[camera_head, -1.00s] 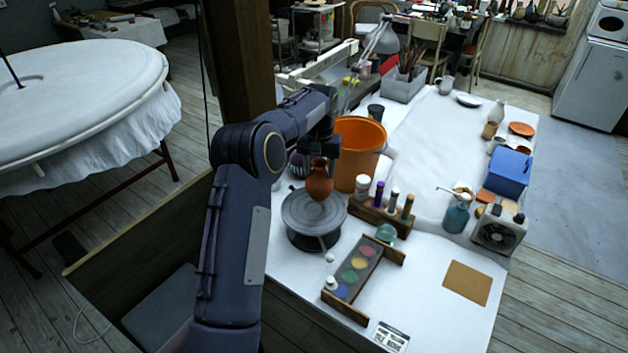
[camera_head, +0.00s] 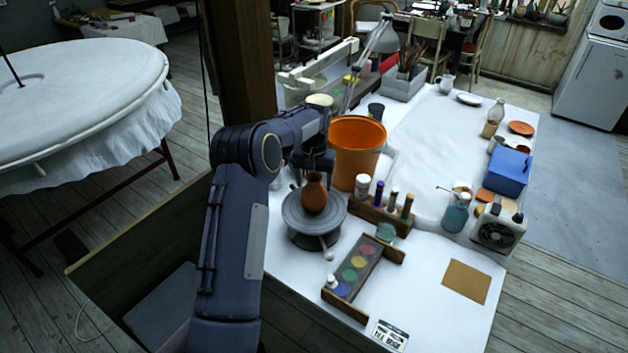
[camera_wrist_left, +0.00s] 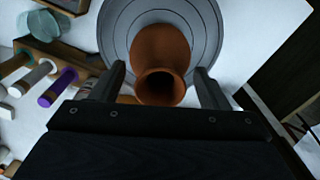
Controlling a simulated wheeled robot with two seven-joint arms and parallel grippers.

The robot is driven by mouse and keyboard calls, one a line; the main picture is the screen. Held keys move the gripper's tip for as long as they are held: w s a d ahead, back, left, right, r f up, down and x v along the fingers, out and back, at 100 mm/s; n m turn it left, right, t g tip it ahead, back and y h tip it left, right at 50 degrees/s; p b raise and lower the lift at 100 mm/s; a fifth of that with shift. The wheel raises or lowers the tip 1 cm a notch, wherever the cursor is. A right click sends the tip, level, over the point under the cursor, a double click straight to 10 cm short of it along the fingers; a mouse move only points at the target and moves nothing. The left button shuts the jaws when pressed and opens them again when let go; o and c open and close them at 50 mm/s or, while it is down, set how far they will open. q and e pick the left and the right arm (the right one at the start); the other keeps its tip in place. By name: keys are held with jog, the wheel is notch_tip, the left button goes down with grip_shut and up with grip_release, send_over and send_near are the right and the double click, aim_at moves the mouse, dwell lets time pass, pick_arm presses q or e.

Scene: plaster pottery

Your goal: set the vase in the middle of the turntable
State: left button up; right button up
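The terracotta vase (camera_head: 314,196) stands upright on the grey round turntable (camera_head: 294,220), at or near its middle. In the left wrist view the vase (camera_wrist_left: 160,50) shows its dark mouth towards the camera, with turntable rings (camera_wrist_left: 118,30) around it. My left gripper (camera_head: 316,166) is just behind the vase's neck in the head view. In the wrist view its two fingers (camera_wrist_left: 161,86) are spread on either side of the vase's mouth, with gaps visible on both sides. The vase's exact base contact is partly hidden. My right gripper is not in view.
An orange bucket (camera_head: 355,150) stands close behind the turntable. A wooden rack of bottles (camera_head: 381,213) and a paint palette (camera_head: 355,268) are close on the right. A blue-green jar (camera_head: 456,216) and a fan (camera_head: 498,229) stand farther right. The table's middle is mostly clear.

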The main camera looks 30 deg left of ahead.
pick_arm(q)
jog(key=shift+o, duration=0.4)
jog(key=shift+r, duration=0.15)
notch_tip(320, 180, up, 11)
jog(key=s+d+r+t+h, duration=0.1)
jog(key=s+d+r+t, duration=0.15)
jog(key=s+r, duration=0.7)
jog(key=s+d+f+m+t+h, duration=0.1)
jog(key=s+d, duration=0.3)
jog(key=s, duration=0.5)
jog(key=s+d+m+t+h, duration=0.1)
jog(key=s+d, duration=0.4)
jog(key=s, duration=0.4)
jog(key=s+d+f+t, duration=0.1)
jog(key=s+d+f, duration=0.4)
jog(key=s, duration=0.5)
notch_tip(320, 180, down, 2)
jog(key=shift+d+h+b, duration=0.2)
jog(key=shift+h+b, duration=0.2)
jog(key=shift+s, duration=0.1)
jog(key=shift+c, duration=0.3)
